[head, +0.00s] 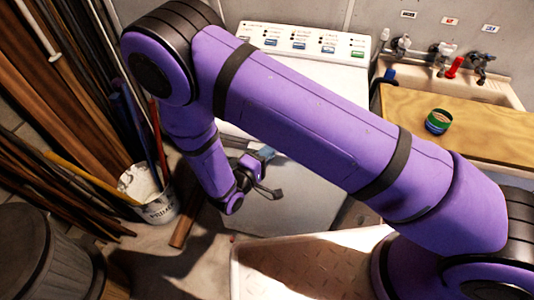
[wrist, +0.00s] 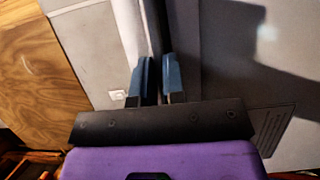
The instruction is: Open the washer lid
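The white washer (head: 300,47) stands at the back centre in the head view, its control panel facing me. My purple arm crosses in front of it and hides much of its top, so the lid's outline and position are not clear. My gripper (head: 268,172) is low at the washer's near left part. In the wrist view my gripper (wrist: 157,78) shows two blue-grey fingers with a narrow dark gap between them. A pale upright edge of the washer (wrist: 155,25) runs just beyond the fingertips. I cannot tell whether the fingers touch it.
A white bucket (head: 160,205) with sticks stands left of the washer. Wooden boards (head: 75,60) lean at far left above a dark bin (head: 40,255). A wooden board (head: 480,130) with a green-rimmed can (head: 438,121) lies right, below taps. A white tray (head: 300,268) is in front.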

